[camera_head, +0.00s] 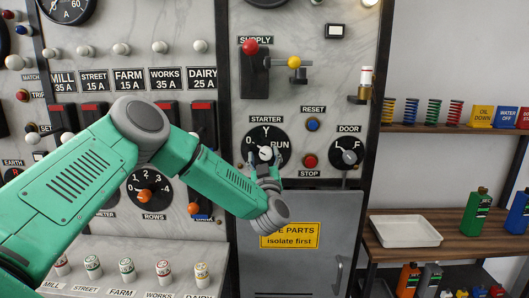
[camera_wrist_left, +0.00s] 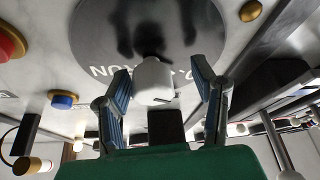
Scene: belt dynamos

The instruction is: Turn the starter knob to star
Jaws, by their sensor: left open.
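The starter dial (camera_head: 253,134) is a round black plate under the STARTER label, with Y at its top and RUN on its right. Its white knob (camera_head: 265,153) sits at the middle; I cannot tell clearly which mark it points at. My left gripper (camera_head: 264,169) is at the dial's lower edge, its fingers hiding part of the dial. In the left wrist view the white knob (camera_wrist_left: 153,80) stands between the two open fingers (camera_wrist_left: 160,70), with visible gaps on both sides. There the dial (camera_wrist_left: 95,35) appears upside down. My right gripper is in neither view.
Right of the dial are a blue RESET button (camera_head: 312,125), a red STOP button (camera_head: 310,161) and the DOOR dial (camera_head: 346,152). A grey cabinet door (camera_head: 300,270) lies below.

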